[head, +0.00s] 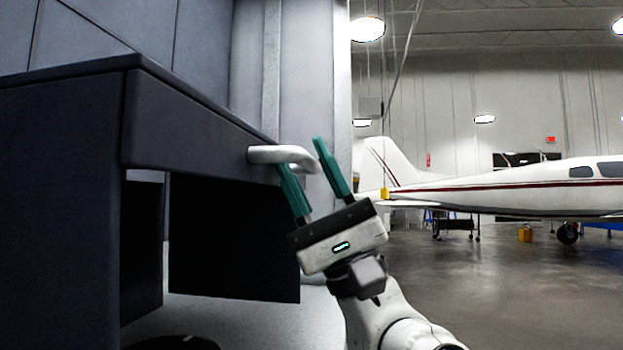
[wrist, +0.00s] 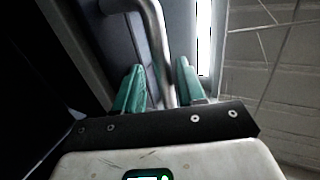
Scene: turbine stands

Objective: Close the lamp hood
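The lamp hood appears to be the large dark grey box-like body (head: 190,120) at the left of the head view. Its underside is dark and partly open. A pale curved bar handle (head: 270,154) sticks out from its right side. My gripper (head: 302,153) is at the handle, with its two teal fingers apart. In the wrist view, the handle bar (wrist: 154,40) runs between the open fingers (wrist: 158,66), with a gap to the right finger. I cannot tell whether the left finger touches it. The hood's hinge is not clearly visible.
A tall grey panelled wall (head: 205,45) stands behind the hood. A dark panel (head: 235,235) hangs below it. To the right is open hangar floor (head: 480,290), with a white aeroplane (head: 510,187) far back.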

